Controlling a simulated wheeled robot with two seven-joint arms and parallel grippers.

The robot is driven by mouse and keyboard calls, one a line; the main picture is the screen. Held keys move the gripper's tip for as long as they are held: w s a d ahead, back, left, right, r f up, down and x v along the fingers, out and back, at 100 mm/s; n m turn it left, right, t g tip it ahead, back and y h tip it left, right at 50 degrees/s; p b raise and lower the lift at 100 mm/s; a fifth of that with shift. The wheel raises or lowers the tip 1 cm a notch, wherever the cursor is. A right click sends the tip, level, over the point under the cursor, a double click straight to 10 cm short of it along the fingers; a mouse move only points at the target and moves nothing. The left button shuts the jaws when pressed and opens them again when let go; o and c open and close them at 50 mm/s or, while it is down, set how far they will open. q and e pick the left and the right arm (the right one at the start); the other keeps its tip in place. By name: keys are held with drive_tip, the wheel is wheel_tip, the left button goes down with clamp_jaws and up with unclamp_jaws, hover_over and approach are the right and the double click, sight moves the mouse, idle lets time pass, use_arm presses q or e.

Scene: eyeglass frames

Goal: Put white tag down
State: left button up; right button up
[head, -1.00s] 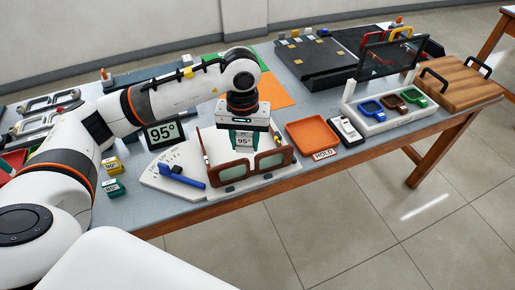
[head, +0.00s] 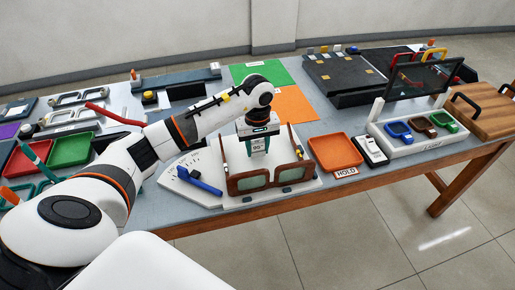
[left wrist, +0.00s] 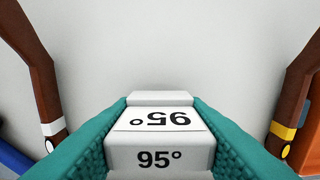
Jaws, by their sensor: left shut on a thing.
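My left gripper (head: 258,152) points down behind the front of the brown glasses frame (head: 247,182), between its two temples. It is shut on the white tag (head: 258,146), which reads 95°. In the left wrist view the tag (left wrist: 160,158) sits between the teal finger pads, over a plain white surface. The temples (left wrist: 30,75) stand to either side, apart from the fingers. I cannot tell whether the tag touches the white board (head: 212,167) that carries the glasses. My right gripper is not in view.
A blue lever (head: 203,181) lies on the board, left of the glasses. An orange tray (head: 335,152) and a white-and-black device (head: 371,150) stand to the right. A white stand (head: 425,141) holds coloured frames. Red and green trays (head: 70,149) are at left.

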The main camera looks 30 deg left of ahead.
sight(258, 141)
use_arm(q)
drive_tip(key=shift+f, duration=0.55)
drive_tip(key=shift+f, duration=0.2)
drive_tip(key=o, duration=0.9)
drive_tip(key=shift+o, duration=0.2)
drive_tip(key=shift+r, duration=0.1)
drive_tip(key=shift+r, duration=0.15)
wheel_tip(258, 141, up, 12)
drive_tip(key=shift+b, duration=0.5)
